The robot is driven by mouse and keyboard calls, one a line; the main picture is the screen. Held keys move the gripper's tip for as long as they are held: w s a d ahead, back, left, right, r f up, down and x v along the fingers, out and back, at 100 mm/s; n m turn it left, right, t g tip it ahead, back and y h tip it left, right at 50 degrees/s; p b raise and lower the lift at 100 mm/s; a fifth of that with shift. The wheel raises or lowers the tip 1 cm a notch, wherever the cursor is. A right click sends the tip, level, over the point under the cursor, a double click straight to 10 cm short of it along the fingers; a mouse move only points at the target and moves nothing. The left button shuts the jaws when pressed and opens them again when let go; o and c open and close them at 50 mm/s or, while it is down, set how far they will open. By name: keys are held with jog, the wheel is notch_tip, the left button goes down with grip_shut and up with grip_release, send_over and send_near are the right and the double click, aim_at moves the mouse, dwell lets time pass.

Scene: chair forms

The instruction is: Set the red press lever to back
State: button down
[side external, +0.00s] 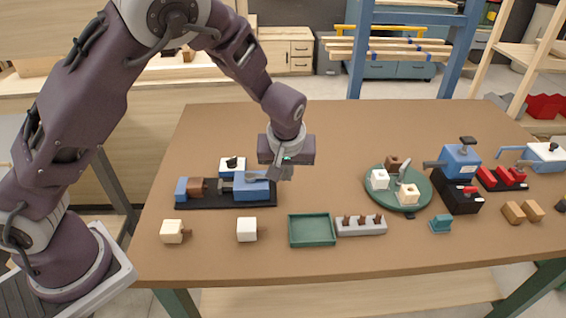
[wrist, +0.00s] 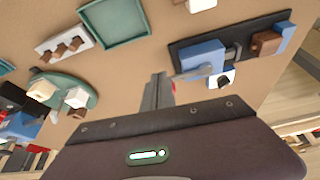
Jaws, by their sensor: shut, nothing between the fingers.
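My gripper (side external: 285,172) is shut and empty, pointing down above the table beside the right end of a black-based fixture with a blue block (side external: 252,187). Its fingers also show in the wrist view (wrist: 158,90). At the right of the side view, a blue machine (side external: 460,160) with a dark-topped handle stands by a black base with a small red part (side external: 470,190). No lever is clearly identifiable as the red press lever.
A green tray (side external: 311,243), a grey peg holder (side external: 360,226) and cream blocks (side external: 246,229) lie along the front. A round green plate (side external: 427,196) holds several blocks. Red pieces (side external: 502,178) sit at the right. The table's back middle is clear.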

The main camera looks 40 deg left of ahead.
jog(key=v, duration=0.5)
jog(key=shift+s+d+r, duration=0.1)
jog(key=shift+d+r, duration=0.05)
jog(key=shift+r, duration=0.15)
